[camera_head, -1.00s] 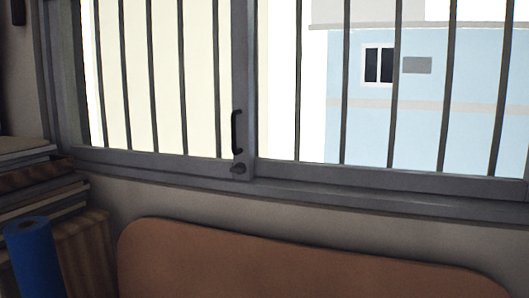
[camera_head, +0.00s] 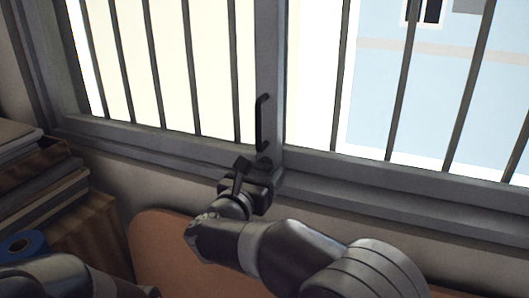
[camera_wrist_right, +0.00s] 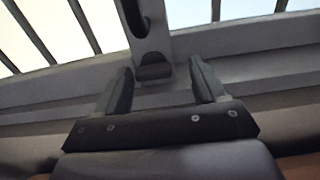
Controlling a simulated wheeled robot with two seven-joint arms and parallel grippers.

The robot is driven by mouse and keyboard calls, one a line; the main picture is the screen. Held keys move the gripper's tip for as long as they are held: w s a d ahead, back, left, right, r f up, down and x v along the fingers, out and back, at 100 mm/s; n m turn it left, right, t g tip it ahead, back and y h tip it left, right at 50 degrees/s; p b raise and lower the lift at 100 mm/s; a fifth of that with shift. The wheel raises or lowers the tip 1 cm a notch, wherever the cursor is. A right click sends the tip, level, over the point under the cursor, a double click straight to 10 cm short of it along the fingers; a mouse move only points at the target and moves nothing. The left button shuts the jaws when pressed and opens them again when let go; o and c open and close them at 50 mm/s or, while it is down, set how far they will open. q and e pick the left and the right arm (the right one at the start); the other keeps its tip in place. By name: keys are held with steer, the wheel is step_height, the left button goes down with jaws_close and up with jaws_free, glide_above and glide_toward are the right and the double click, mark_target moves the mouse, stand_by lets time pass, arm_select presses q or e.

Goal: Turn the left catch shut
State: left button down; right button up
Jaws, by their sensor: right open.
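The dark catch (camera_wrist_right: 153,70) sits on the lower window frame, just below the black pull handle (camera_head: 262,122). In the right wrist view it shows ahead of and between the two fingertips of my right gripper (camera_wrist_right: 161,78). The gripper is open, with a finger on either side of the view of the catch; I cannot tell whether they touch it. In the head view my right gripper (camera_head: 254,166) is at the sill below the handle and hides the catch. Only part of my left arm shows at the lower left; its gripper is out of view.
Vertical bars (camera_head: 197,70) cross the window on both sides of the central post (camera_head: 271,70). A brown rounded board (camera_head: 155,235) stands below the sill. Stacked books (camera_head: 40,185) and a blue roll (camera_head: 24,243) are at the left.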

steer(key=shift+w+a, duration=0.1)
steer(key=shift+w, duration=0.55)
steer(key=shift+a, duration=0.3)
steer(key=shift+s+a+r, duration=0.15)
steer(key=shift+s, duration=0.3)
steer(key=shift+s+a+r, duration=0.1)
steer(key=shift+s+r, duration=0.05)
steer(key=shift+s, duration=0.25)
steer(key=shift+s+d, duration=0.15)
steer(key=shift+c, duration=1.2)
steer(key=shift+w+d, duration=0.2)
steer(key=c, duration=0.6)
steer(key=shift+c, duration=1.1)
arm_select(q)
steer(key=shift+s+a+r, duration=0.5)
steer(key=shift+s+a, duration=0.05)
steer(key=shift+a, duration=0.05)
arm_select(e)
steer(key=shift+a+f, duration=0.1)
